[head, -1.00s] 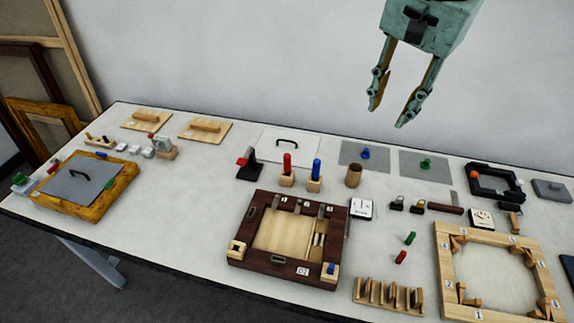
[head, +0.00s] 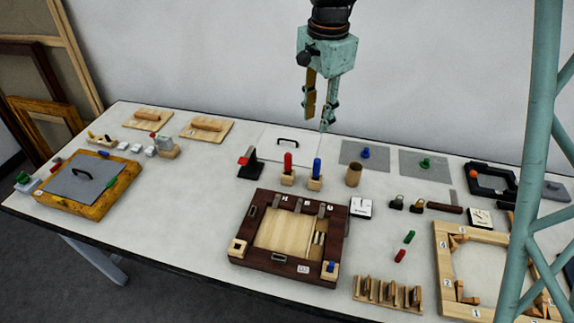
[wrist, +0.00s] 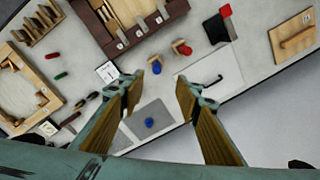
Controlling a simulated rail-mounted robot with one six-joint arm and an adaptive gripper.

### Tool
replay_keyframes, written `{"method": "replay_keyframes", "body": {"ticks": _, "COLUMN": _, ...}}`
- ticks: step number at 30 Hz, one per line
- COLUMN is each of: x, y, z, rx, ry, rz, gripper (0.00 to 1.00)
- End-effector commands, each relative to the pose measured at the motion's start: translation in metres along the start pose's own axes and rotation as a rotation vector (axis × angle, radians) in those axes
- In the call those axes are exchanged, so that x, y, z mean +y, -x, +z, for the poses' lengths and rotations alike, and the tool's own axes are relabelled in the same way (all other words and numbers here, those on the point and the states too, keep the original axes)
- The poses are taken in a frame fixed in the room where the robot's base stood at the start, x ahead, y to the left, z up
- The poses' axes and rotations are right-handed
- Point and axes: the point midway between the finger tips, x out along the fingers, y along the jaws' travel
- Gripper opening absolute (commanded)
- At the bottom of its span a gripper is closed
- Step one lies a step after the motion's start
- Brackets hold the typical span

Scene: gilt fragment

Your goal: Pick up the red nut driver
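The red nut driver (head: 288,163) stands upright in a small wooden block (head: 288,180) near the middle of the table. It also shows in the wrist view (wrist: 186,50), seen from above. A blue-handled driver (head: 317,168) stands in a like block just to its right. My gripper (head: 318,121) is open and empty, pointing down above the back of the table. In the wrist view its two fingers (wrist: 157,87) are wide apart, and the red nut driver lies beyond the fingertips. Nothing touches it.
A black stand with a red top (head: 247,162) is left of the red driver. A brown cylinder (head: 354,175) stands to the right of the blue driver. A white plate with a black handle (head: 290,143) lies behind. A dark wooden frame (head: 240,226) lies in front.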

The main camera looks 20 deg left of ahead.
Motion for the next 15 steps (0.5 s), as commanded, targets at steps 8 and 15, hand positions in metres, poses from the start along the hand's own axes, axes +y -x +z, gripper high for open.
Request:
{"method": "replay_keyframes", "body": {"ticks": 8, "x": -0.043, "y": -0.052, "z": 0.02, "rx": -0.013, "ry": -0.054, "rz": 0.034, "gripper": 0.31}}
{"method": "replay_keyframes", "body": {"ticks": 15, "x": -0.066, "y": -0.085, "z": 0.034, "rx": -0.018, "ry": -0.093, "rz": 0.054, "gripper": 0.31}}
